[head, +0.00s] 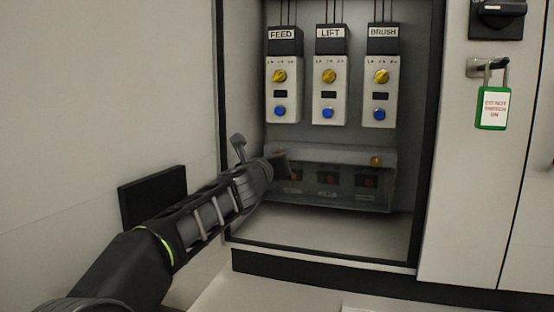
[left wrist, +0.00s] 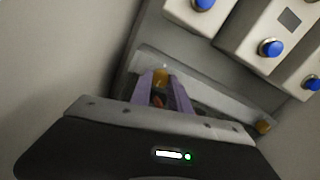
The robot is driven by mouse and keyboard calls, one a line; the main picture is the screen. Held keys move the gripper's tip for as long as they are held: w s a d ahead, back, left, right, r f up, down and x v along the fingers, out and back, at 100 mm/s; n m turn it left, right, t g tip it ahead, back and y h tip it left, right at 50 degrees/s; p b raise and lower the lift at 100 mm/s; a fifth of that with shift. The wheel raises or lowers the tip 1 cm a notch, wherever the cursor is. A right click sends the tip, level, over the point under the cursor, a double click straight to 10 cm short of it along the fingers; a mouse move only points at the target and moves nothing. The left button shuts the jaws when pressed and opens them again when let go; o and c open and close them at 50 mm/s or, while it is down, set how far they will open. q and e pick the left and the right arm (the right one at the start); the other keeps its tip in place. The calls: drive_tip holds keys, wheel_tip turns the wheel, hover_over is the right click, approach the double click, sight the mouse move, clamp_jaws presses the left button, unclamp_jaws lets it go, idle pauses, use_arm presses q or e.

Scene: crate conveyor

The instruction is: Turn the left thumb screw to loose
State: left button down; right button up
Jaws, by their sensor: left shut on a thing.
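My left gripper (head: 280,163) reaches into the open cabinet at the left end of a clear cover (head: 335,200). In the left wrist view its two purple-grey fingers (left wrist: 162,88) are shut on the left thumb screw (left wrist: 161,76), a small brass-yellow knob. The head view hides this screw behind the gripper. The right thumb screw (head: 376,162) sits at the cover's upper right and also shows in the left wrist view (left wrist: 263,127). Whether either screw is loose cannot be told. My right gripper is not in view.
Above the cover hang three modules marked FEED (head: 282,90), LIFT (head: 330,90) and BRUSH (head: 380,92), with yellow knobs and blue buttons. The cabinet's left wall stands close to my left arm. A padlock with a green-edged tag (head: 493,108) hangs at the right.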

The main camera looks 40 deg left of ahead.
use_arm(q)
drive_tip(key=shift+f, duration=0.15)
drive_tip(key=c, duration=1.2)
unclamp_jaws()
drive_tip(key=shift+c, duration=0.2)
drive_tip(key=v, duration=0.7)
drive_tip(key=shift+s+d+b, duration=0.15)
drive_tip(key=shift+s+b, duration=0.25)
